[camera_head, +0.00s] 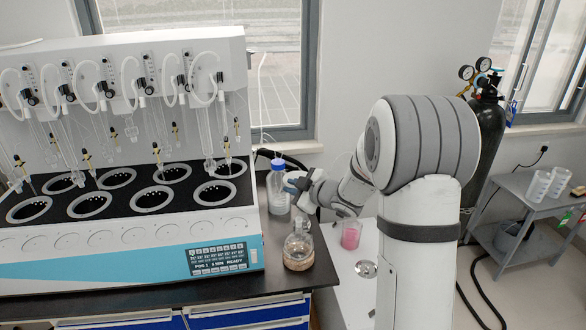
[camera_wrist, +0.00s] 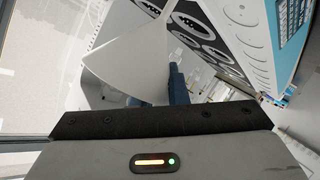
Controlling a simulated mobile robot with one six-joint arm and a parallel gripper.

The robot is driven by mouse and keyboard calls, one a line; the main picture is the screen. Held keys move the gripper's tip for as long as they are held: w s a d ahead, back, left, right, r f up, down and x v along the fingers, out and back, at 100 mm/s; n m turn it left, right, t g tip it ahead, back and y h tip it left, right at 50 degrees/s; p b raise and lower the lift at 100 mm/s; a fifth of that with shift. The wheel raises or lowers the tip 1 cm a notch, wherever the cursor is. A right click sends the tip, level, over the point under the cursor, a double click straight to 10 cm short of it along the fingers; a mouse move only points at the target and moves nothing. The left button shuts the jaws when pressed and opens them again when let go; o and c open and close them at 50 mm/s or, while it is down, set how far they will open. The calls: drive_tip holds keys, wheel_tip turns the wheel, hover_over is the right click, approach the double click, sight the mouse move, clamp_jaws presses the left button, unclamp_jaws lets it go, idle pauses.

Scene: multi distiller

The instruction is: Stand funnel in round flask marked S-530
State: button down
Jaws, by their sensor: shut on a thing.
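A pale, translucent funnel (camera_wrist: 130,62) fills the upper left of the wrist view, its wide mouth toward my gripper and its narrow stem pointing up and right. My gripper's blue fingers (camera_wrist: 163,92) are shut on it; the funnel hides part of them. In the head view my gripper (camera_head: 295,186) is above the bench's right end, beside a clear bottle with a blue cap (camera_head: 278,195). The funnel is hard to make out there. A round clear flask (camera_head: 298,250) stands upright on a cork ring, below my gripper and apart from it. No S-530 marking is readable.
A large distiller (camera_head: 120,235) with several wells and hanging glass fills the left of the bench. A beaker of pink liquid (camera_head: 350,236) and a small shiny dish (camera_head: 366,268) are on the white surface at right. A gas cylinder (camera_head: 486,145) and grey cart (camera_head: 525,215) stand farther right.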

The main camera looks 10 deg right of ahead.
drive_tip(key=shift+w+d+r, duration=0.15)
drive_tip(key=shift+w+r, duration=0.15)
drive_tip(key=shift+r, duration=0.1)
wheel_tip(320, 180, down, 5)
drive_tip(key=b, duration=0.4)
drive_tip(key=shift+f, duration=0.1)
drive_tip(key=shift+s+d, duration=0.15)
idle(0.5)
drive_tip(key=shift+f+b, duration=2.55)
drive_tip(key=shift+f, duration=0.2)
idle(1.0)
drive_tip(key=c, duration=1.3)
unclamp_jaws()
drive_tip(key=shift+c, duration=0.2)
drive_tip(key=shift+s+d, duration=0.1)
